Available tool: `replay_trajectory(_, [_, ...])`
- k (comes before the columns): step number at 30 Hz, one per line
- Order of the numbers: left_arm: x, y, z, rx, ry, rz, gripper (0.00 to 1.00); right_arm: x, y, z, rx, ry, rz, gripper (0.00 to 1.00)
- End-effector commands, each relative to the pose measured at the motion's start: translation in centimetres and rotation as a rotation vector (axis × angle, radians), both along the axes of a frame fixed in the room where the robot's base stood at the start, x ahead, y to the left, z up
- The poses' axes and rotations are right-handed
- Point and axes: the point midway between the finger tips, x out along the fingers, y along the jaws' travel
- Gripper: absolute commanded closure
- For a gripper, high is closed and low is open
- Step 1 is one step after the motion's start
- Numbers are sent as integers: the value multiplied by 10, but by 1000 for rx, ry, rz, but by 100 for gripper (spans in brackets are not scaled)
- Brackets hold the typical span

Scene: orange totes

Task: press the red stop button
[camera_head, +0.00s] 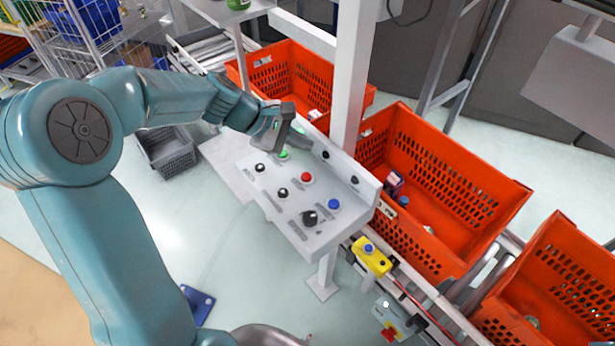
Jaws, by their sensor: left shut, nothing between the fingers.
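The red stop button (306,177) sits in the upper middle of a white control panel (262,197) on a stand. A green button (283,155) is to its upper left and a blue button (334,204) to its lower right. Several black knobs are on the same panel. My left gripper (300,138) is shut and empty. It shows above the far end of the panel, near the green button and apart from the red one in the picture. Its height above the panel is hard to tell. My right gripper is not in view.
Orange totes (455,160) stand behind and to the right of the panel. A white post (352,75) rises just behind it. A yellow box with a blue button (371,256) is at the lower right. A grey basket (168,152) stands on the floor at left.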

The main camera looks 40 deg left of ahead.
Motion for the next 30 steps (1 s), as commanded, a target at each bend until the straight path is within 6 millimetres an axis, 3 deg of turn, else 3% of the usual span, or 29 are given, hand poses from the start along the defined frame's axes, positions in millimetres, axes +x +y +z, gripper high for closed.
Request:
replay_trajectory(9, [3,-2,-52,0,1,-1,100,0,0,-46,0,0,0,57])
replay_trajectory(15, [3,-3,-73,1,0,-1,100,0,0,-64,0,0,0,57])
replay_trajectory(30, [3,-2,-75,1,0,-1,100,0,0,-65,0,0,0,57])
